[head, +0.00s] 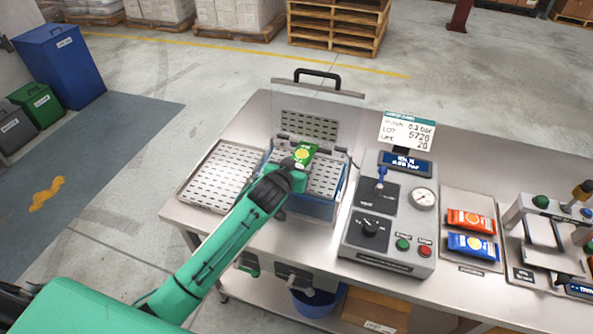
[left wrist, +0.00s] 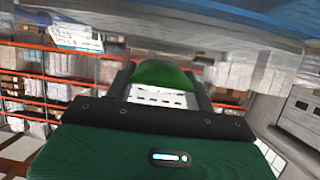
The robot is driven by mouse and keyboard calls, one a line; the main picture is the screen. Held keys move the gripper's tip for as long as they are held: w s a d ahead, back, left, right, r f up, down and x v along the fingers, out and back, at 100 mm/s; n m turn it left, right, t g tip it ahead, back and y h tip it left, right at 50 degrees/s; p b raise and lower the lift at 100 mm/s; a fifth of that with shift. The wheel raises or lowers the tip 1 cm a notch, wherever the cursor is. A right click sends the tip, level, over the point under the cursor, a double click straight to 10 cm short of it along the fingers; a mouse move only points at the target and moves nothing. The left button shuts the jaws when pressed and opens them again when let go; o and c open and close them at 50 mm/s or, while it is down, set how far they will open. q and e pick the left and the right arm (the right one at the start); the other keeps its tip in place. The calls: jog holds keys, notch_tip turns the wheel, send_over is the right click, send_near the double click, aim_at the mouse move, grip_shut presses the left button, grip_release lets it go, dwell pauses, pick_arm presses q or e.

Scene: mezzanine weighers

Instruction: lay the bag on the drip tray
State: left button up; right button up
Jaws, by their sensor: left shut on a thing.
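The bag (head: 304,153) is green with a yellow round mark. My left gripper (head: 298,163) is shut on it, over the blue tank (head: 318,207) with its perforated plates. In the left wrist view the green bag (left wrist: 163,75) shows between the two fingers. The drip tray (head: 217,172), a flat perforated metal tray, lies on the bench to the left of the tank and looks empty. My left forearm covers part of the tank's front. My right gripper is in neither view.
A clear lid with a black handle (head: 317,76) stands raised behind the tank. To the right are a control box (head: 388,228) with a gauge, and a tray with a red bag (head: 471,222) and a blue bag (head: 472,246). Blue and green bins stand on the floor at left.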

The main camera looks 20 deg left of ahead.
pick_arm(q)
jog(key=shift+w+f+p, duration=0.1)
jog(key=shift+f+p, duration=0.4)
jog(key=shift+f, duration=0.4)
jog(key=shift+w+f+p, duration=0.1)
jog(key=shift+f+p, duration=0.15)
jog(key=shift+p, duration=0.1)
jog(key=shift+f, duration=0.35)
jog(key=shift+f, duration=0.1)
jog(key=shift+f, duration=0.15)
jog(key=o, duration=1)
